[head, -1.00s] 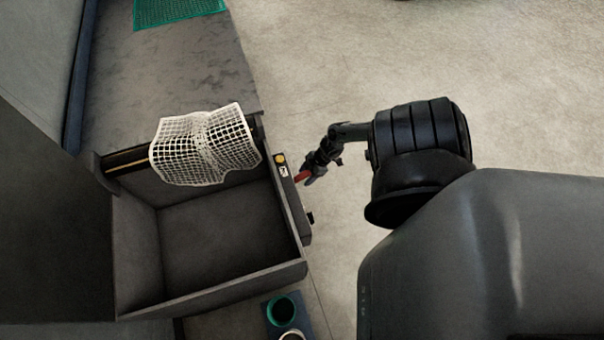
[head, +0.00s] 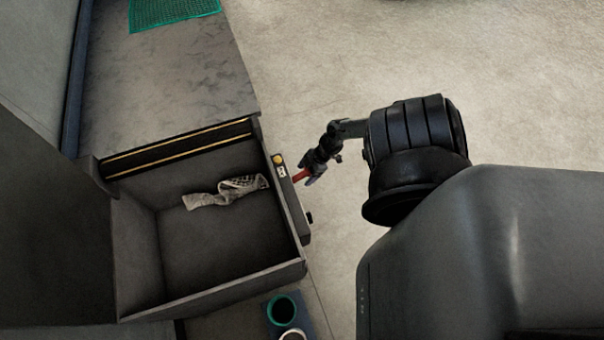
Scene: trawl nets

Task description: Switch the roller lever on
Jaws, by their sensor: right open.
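The red roller lever (head: 299,176) sticks out from the right side of the grey bin, beside a yellow round lamp or button (head: 277,160) and a small white label. My right gripper (head: 309,175) is at the lever's outer end, open, with its fingers close to the red part. I cannot tell whether they touch it. The dark roller (head: 180,149) with yellow stripes lies along the bin's back edge and is bare. A crumpled whitish net (head: 226,192) lies inside the bin. My left gripper is not in view.
The grey bin (head: 215,291) has raised walls close to my right gripper. A green cup (head: 282,310) and a second cup stand on a blue surface below it. A green mesh (head: 172,12) lies at the top left. The floor at right is clear.

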